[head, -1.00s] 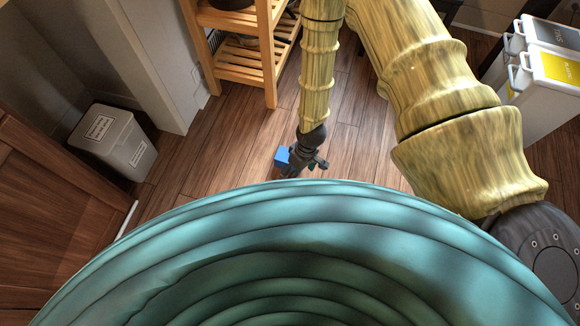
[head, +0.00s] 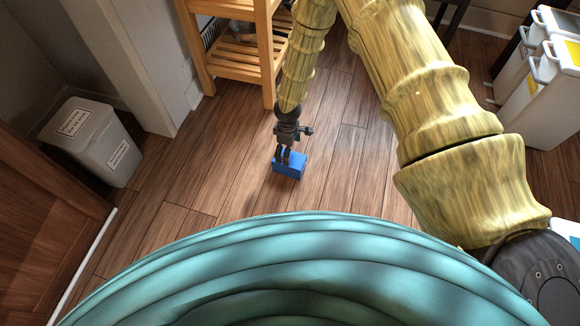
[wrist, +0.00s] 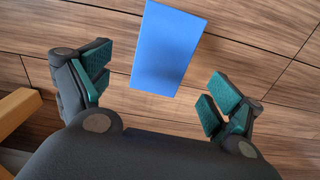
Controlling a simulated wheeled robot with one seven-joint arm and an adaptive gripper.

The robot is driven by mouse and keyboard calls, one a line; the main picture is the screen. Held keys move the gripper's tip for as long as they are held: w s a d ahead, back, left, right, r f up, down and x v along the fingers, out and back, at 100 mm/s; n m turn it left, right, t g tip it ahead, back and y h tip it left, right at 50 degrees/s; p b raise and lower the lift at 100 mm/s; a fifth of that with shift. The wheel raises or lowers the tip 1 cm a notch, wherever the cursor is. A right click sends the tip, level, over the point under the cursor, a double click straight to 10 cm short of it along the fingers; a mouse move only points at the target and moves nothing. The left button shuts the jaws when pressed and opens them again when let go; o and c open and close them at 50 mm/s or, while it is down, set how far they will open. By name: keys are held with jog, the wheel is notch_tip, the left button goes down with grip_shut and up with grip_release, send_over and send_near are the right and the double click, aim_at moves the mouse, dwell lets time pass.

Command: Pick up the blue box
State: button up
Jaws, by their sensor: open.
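The blue box (head: 290,167) lies on the wooden floor, in the middle of the head view. My gripper (head: 284,158) is just above and behind it there, its dark fingers overlapping the box's upper left edge. In the wrist view the blue box (wrist: 166,48) shows as a plain tilted face at the top, cut off by the frame edge. My gripper (wrist: 152,88) is open, with one green-padded finger on each side. The box lies ahead between the fingers' lines, with floor visible on both sides, and neither finger appears to touch it.
A wooden shelf stand (head: 262,50) is behind my gripper. A grey bin (head: 95,140) stands at the left by a wooden door (head: 40,200). White bins (head: 545,90) stand at the right. The floor around the box is clear.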

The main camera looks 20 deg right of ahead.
aim_at(290, 165)
notch_tip(290, 165, down, 6)
jog(key=shift+s+r+b, duration=0.1)
jog(key=shift+r+b, duration=0.15)
jog(key=shift+b, duration=0.8)
jog(key=shift+s+d+f+b, duration=0.1)
jog(key=shift+s+f+b, duration=0.05)
jog(key=shift+f+b, duration=0.95)
jog(key=shift+s+d+f+b, duration=0.1)
jog(key=shift+f+b, duration=0.55)
jog(key=shift+f, duration=0.8)
jog(key=shift+c, duration=0.2)
jog(key=c, duration=1.2)
